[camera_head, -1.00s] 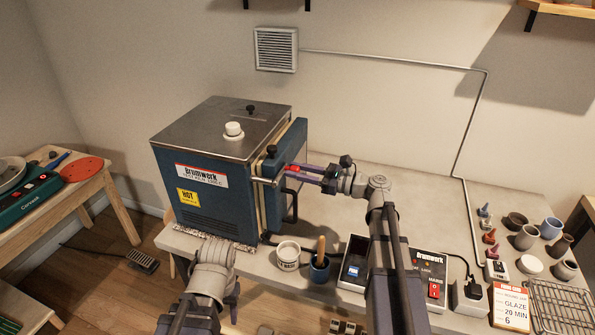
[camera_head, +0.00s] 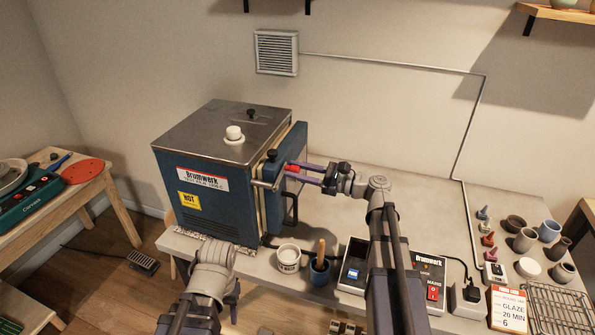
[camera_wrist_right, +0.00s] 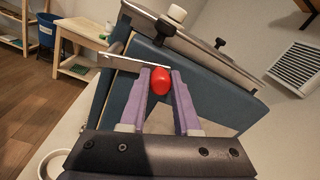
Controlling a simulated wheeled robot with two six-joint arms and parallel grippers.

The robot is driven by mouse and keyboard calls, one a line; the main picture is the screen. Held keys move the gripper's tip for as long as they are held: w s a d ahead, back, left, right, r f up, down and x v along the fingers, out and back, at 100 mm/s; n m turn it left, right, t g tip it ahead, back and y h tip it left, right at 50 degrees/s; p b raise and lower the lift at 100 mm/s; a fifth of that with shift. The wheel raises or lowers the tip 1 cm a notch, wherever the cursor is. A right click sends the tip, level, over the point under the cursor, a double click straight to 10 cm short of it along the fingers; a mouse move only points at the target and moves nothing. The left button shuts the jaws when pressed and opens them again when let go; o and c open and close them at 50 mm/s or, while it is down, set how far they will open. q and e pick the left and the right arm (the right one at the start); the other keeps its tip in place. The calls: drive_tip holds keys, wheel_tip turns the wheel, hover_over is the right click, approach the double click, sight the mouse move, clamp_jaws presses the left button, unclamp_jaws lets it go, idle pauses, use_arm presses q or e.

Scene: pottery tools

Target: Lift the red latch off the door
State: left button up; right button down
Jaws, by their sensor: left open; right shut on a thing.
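The red latch (camera_wrist_right: 160,82) shows as a rounded red end at the metal bar (camera_wrist_right: 130,62) on the kiln door (camera_head: 297,145). In the head view the red latch (camera_head: 292,168) is small and partly covered by the fingers. My right gripper (camera_head: 298,174) reaches in from the right, its purple fingers on either side of the red end. In the right wrist view the right gripper (camera_wrist_right: 160,78) is shut on the red latch. I cannot tell whether the latch is clear of the door. Of my left arm only links show at the lower left; its fingers are not visible.
The blue kiln (camera_head: 200,200) stands on the table's left part. A white cup (camera_head: 288,258) and a blue pot (camera_head: 319,270) stand in front of it. A controller box (camera_head: 428,275) is right of them. Small pots crowd the right end. The table's back middle is clear.

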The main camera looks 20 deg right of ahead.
sight(274, 158)
drive_tip(key=r+n, duration=0.1)
drive_tip(key=n, duration=0.1)
drive_tip(key=r+n+p, duration=0.1)
drive_tip(key=shift+s+a+r+n+p, duration=0.2)
drive_tip(key=shift+s+r+n+p, duration=0.1)
drive_tip(key=shift+s+n, duration=0.1)
drive_tip(key=n, duration=0.1)
drive_tip(key=s+r+n+p, duration=0.1)
drive_tip(key=n, duration=0.1)
drive_tip(key=a+n, duration=0.1)
drive_tip(key=shift+s+r+n+p, duration=0.25)
drive_tip(key=shift+r+n+p, duration=0.05)
drive_tip(key=shift+r, duration=0.05)
drive_tip(key=shift+s+a+r+n+g+y+p, duration=0.15)
drive_tip(key=shift+s+a+n, duration=0.4)
drive_tip(key=shift+n, duration=0.85)
drive_tip(key=shift+s+a+r+n+g+y+p, duration=0.1)
drive_tip(key=shift+s+a+r+n+p, duration=0.2)
drive_tip(key=shift+s+n, duration=0.75)
drive_tip(key=shift+s+a+r+n+g+y, duration=0.15)
drive_tip(key=shift+s+a+n, duration=0.25)
drive_tip(key=shift+n, duration=1.35)
drive_tip(key=shift+a+f, duration=0.1)
drive_tip(key=shift+a, duration=0.05)
drive_tip(key=c, duration=0.7)
unclamp_jaws()
drive_tip(key=shift+o, duration=0.2)
drive_tip(key=v, duration=0.7)
drive_tip(key=shift+s+d, duration=0.15)
drive_tip(key=shift+d, duration=0.2)
